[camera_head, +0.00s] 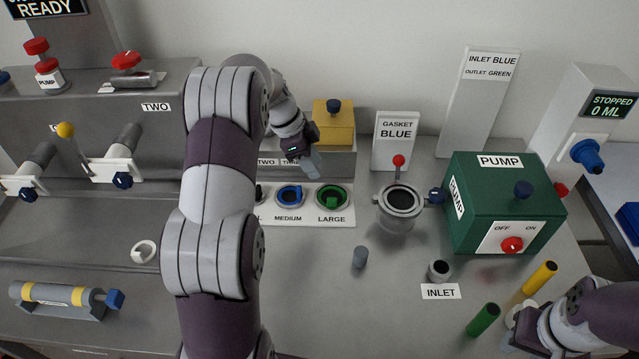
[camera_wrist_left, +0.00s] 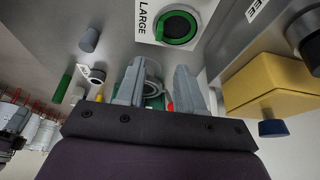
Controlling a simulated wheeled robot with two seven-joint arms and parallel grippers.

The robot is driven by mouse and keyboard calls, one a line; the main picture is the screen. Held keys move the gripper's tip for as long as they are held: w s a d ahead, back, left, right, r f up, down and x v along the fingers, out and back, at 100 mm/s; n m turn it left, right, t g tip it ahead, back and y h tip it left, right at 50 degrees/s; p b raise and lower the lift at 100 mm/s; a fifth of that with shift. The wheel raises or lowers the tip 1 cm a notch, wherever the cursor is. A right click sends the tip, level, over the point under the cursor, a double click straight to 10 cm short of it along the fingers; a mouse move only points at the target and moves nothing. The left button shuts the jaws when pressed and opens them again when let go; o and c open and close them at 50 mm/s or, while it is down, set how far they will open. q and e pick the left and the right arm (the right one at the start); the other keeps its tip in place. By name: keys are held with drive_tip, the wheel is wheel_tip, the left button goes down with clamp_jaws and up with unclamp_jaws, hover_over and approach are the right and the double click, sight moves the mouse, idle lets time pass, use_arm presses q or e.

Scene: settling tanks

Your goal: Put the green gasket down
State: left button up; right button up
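The green gasket (camera_head: 331,197) lies flat on its spot labelled LARGE on the white gasket board (camera_head: 342,215). It also shows in the left wrist view (camera_wrist_left: 178,28), seated around a dark centre. My left gripper (camera_head: 312,163) is above and behind the board, apart from the gasket. In the left wrist view its two fingers (camera_wrist_left: 160,68) stand apart with nothing held between them. My right arm comes in at the lower right; its gripper (camera_head: 527,330) is partly cut off and its fingers cannot be made out.
A blue gasket (camera_head: 289,195) lies at MEDIUM. A lidless grey pot (camera_head: 397,218) stands right of the board, before a sign (camera_head: 396,141) reading GASKET BLUE. A green pump box (camera_head: 490,215) stands further right. A grey peg (camera_head: 360,257) stands in front. A yellow box (camera_head: 334,125) is behind the gripper.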

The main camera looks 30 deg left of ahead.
use_arm(q)
drive_tip(key=w+d+r+n+t+y, duration=0.2)
drive_tip(key=w+d+r+n+t, duration=0.3)
drive_tip(key=d+r+t, duration=0.35)
drive_tip(key=s+d+f+n+g, duration=0.1)
drive_tip(key=s+f+n+g, duration=0.1)
drive_tip(key=s, duration=0.7)
drive_tip(key=s+d+f+n+g+y, duration=0.1)
drive_tip(key=s+d+f+n+g, duration=0.1)
drive_tip(key=s, duration=0.6)
drive_tip(key=s+d+f+n+g+y, duration=0.1)
drive_tip(key=s+f+n+g, duration=0.2)
drive_tip(key=s, duration=0.6)
drive_tip(key=shift+s+d+f+n+g, duration=0.25)
drive_tip(key=shift+s+f+n+g, duration=0.1)
drive_tip(key=shift+f+g, duration=0.7)
drive_tip(key=shift+r, duration=0.1)
